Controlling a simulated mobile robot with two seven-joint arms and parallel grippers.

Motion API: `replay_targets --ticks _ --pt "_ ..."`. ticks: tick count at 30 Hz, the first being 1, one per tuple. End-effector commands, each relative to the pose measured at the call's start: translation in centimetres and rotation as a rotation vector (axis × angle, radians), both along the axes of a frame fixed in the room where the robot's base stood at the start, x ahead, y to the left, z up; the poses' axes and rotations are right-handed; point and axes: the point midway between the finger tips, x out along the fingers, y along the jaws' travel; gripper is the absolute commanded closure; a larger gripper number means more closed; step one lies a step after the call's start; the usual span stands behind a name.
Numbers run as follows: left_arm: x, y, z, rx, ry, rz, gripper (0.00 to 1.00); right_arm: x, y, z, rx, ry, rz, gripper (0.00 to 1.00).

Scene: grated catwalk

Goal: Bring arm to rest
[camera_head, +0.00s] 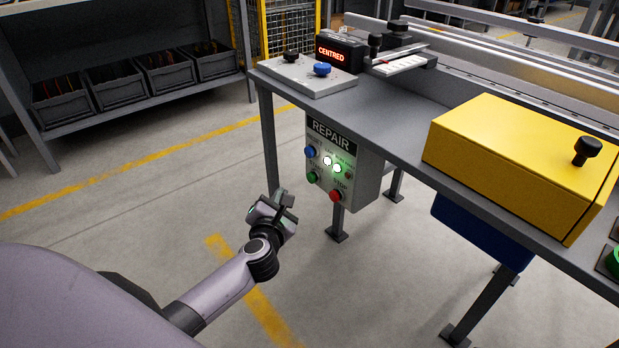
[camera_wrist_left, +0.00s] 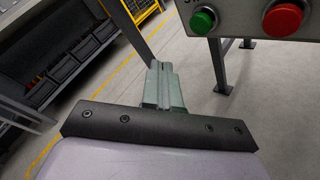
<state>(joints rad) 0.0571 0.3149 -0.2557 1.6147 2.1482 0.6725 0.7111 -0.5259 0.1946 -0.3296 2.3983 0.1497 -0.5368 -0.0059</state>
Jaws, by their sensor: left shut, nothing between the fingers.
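My left gripper (camera_head: 284,203) is in front of the bench, below and left of the grey REPAIR control box (camera_head: 367,178). Its fingers are shut with nothing between them, and it touches nothing that I can see. In the left wrist view the closed fingers (camera_wrist_left: 162,88) point toward the bench leg, with the box's green button (camera_wrist_left: 203,21) and red button (camera_wrist_left: 283,18) at the upper right. In the head view the box has a blue button (camera_head: 310,152), lit white lamps (camera_head: 332,163), a green button (camera_head: 313,177) and a red button (camera_head: 336,196). My right gripper is not in view.
The grey bench (camera_head: 411,118) carries a display reading CENTRED (camera_head: 341,52), a plate with knobs (camera_head: 300,78) and a yellow box (camera_head: 510,150). A blue bin (camera_head: 480,232) hangs under it. A shelf with dark bins (camera_head: 118,83) stands at the left. Open floor surrounds the gripper.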

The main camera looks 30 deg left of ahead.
Motion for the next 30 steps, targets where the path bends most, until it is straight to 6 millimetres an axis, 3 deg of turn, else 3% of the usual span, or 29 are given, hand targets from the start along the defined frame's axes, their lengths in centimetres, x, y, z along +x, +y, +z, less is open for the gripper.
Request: replay_targets --ticks 15,19,23,30 --pt "0.0 -0.1 0.0 0.000 0.000 -0.001 1.00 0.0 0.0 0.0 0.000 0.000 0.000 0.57" --pt "-0.1 -1.0 0.6 0.048 -0.014 -0.041 1.00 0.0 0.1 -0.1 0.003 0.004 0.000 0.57" --pt "-0.9 -4.2 2.5 0.220 -0.058 -0.168 1.00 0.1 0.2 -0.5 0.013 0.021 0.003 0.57" --pt "-4.7 -13.5 6.1 0.732 -0.162 -0.485 1.00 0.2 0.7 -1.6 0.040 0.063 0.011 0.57"
